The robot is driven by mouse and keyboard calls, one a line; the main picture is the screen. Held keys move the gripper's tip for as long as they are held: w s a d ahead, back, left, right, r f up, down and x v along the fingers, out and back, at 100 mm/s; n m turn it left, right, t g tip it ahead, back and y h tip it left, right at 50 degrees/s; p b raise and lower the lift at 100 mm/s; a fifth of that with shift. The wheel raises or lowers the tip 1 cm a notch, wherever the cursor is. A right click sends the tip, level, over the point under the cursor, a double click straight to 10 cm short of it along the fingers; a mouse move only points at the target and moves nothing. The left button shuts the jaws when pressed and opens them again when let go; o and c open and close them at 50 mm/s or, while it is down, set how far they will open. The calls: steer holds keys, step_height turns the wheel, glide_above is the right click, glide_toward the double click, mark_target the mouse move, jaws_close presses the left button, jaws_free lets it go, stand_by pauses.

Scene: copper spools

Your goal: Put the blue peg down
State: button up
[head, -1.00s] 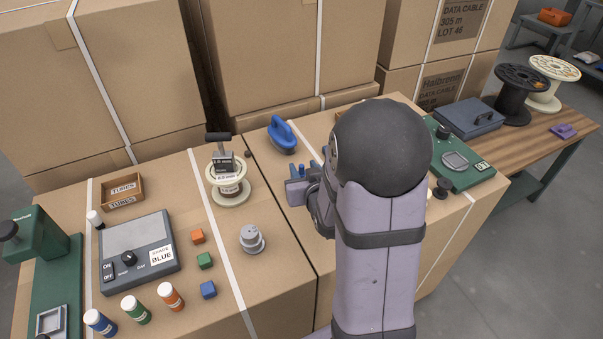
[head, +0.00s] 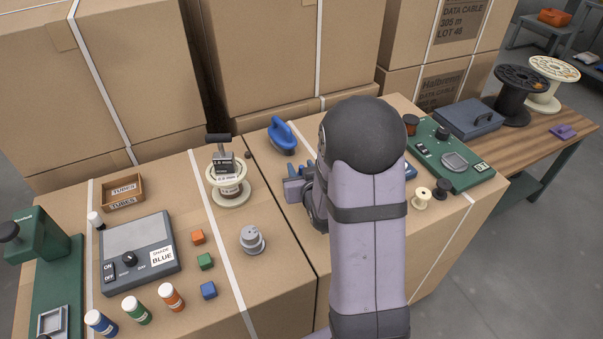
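My gripper (head: 298,189) is low over the middle box top, just left of my arm's dark round joint. Its fingers are small in the head view and partly hidden by my own wrist. Small bluish shapes (head: 303,169) show just behind the fingers. I cannot tell whether one of them is the blue peg, or whether the fingers touch it. I cannot tell whether the gripper is open or shut. A blue piece (head: 410,171) shows partly behind my arm on the right.
A blue-handled tool (head: 282,136) stands behind the gripper. To the left are a cream spool (head: 229,184), a grey stepped weight (head: 252,239) and a blue cube (head: 208,290). Right of my arm are a small cream spool (head: 421,199) and a green device (head: 460,163). Bare cardboard lies left of my arm.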

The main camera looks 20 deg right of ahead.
mark_target(299, 164)
steer(key=shift+x, duration=1.85)
jaws_close()
step_height(299, 164, up, 10)
steer(key=shift+p, duration=0.45)
